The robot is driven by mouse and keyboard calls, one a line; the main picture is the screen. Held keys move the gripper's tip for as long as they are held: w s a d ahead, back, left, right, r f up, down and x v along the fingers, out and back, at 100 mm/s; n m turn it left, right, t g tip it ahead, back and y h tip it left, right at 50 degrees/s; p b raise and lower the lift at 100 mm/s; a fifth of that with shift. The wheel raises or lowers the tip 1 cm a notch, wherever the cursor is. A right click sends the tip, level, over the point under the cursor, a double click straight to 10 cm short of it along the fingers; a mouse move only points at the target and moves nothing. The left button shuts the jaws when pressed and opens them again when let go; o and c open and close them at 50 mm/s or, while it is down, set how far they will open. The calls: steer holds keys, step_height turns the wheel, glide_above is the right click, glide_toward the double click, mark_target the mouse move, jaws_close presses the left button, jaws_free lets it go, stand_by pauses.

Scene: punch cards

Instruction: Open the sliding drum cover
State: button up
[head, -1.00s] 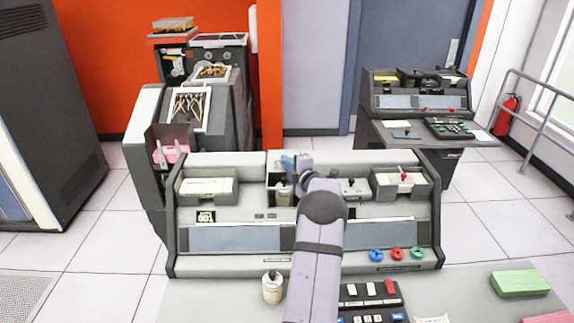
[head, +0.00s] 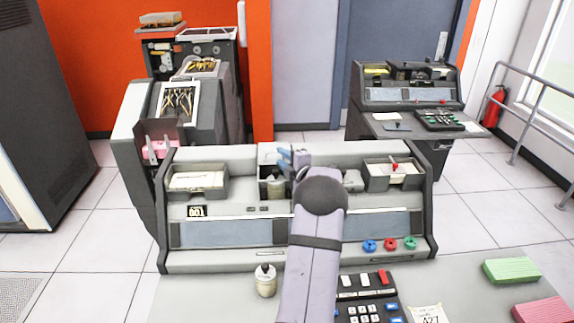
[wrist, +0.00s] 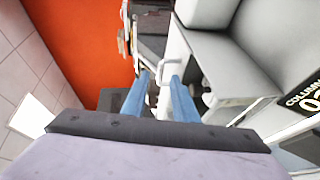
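The grey keypunch machine (head: 222,152) stands in front of me. Its small central drum bay (head: 264,172) is at the top middle, with a rounded metallic part inside. The cover's exact position is hard to tell, as my arm hides part of the bay. My gripper (head: 284,157) is at the bay's upper part. In the wrist view, its two blue fingers (wrist: 160,84) are apart. A thin pale handle-like bar (wrist: 152,72) shows between and just beyond the fingertips. I cannot tell whether they touch it.
Card hoppers sit left (head: 197,180) and right (head: 393,172) of the bay. A small bottle (head: 265,282), a keyboard (head: 366,296) and green (head: 511,271) and pink (head: 541,311) card stacks are on the desk. A black column label (wrist: 302,98) shows at right in the wrist view.

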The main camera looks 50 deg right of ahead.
steer(key=b+v, duration=0.1)
steer(key=v, duration=0.2)
steer(key=shift+s+a, duration=0.1)
steer(key=shift+s, duration=0.15)
steer(key=o, duration=0.8)
steer(key=shift+o, duration=0.5)
steer(key=w+m, duration=0.1)
steer(key=m, duration=0.1)
steer(key=w+a+m+h+b, duration=0.1)
steer(key=m, duration=0.1)
steer(key=shift+a+r+m, duration=0.1)
steer(key=shift+r+m, duration=0.05)
steer(key=shift+m, duration=0.15)
steer(key=m+h+b, duration=0.1)
steer(key=m+h, duration=0.1)
steer(key=m, duration=0.3)
steer(key=a+f+m+g+h+b, duration=0.1)
steer(key=m+h, duration=0.1)
steer(key=m, duration=0.4)
steer(key=a+m+g+h+b, duration=0.1)
steer(key=m, duration=0.4)
steer(key=shift+f+m+h, duration=0.4)
steer(key=shift+w+d, duration=0.1)
